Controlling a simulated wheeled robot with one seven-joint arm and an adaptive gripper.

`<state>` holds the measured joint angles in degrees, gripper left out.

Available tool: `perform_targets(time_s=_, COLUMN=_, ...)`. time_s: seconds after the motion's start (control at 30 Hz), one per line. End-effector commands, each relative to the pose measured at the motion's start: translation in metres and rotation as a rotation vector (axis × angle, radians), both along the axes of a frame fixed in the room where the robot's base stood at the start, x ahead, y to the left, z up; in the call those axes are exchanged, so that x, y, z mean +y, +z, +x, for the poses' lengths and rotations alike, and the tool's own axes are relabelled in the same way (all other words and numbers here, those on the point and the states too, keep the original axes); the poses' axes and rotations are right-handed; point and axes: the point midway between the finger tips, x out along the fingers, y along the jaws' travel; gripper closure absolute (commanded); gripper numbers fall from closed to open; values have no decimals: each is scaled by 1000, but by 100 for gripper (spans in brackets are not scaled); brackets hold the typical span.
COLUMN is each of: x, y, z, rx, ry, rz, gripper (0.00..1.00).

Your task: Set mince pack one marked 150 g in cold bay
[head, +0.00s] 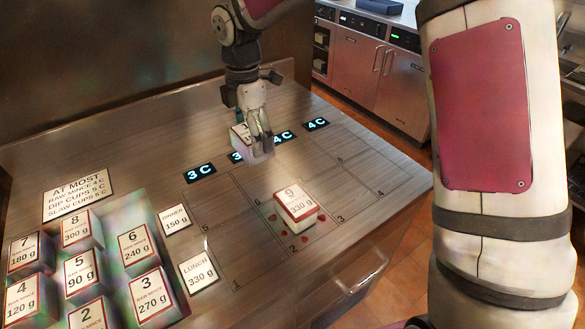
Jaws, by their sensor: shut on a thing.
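My gripper (262,135) is shut on a white mince pack (240,134) above the back part of the steel counter. The pack's label shows what looks like a 1; its weight is too small to read and fingers cover part of it. The cold bays are outlined, numbered rectangles on the counter (244,227), with lit temperature displays behind them, such as 3 C (200,172) and 4 C (316,124). The held pack partly hides the displays in the middle. Pack 9, marked 330 g (298,206), sits in a front bay with red marks around it.
Several numbered mince packs, such as pack 3 (148,295) and pack 6 (137,248), stand at the left. Cards read DINNER 150 g (174,218), LUNCH 330 g (198,272) and AT MOST (78,196). Several bays are empty. My arm fills the right side.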

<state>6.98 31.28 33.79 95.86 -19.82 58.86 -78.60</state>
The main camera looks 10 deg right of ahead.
Motion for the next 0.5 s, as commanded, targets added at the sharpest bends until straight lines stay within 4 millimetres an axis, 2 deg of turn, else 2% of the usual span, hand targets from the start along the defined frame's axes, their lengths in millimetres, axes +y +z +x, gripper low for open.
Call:
perform_targets(time_s=0.17, x=0, y=-6, z=3, rx=3, ry=15, rz=1, gripper=62)
perform_targets(time_s=0.4, x=0, y=-47, z=2, rx=4, ry=16, rz=2, gripper=62)
perform_targets(time_s=0.5, x=-1, y=-57, z=3, rx=2, ry=15, rz=1, gripper=62)
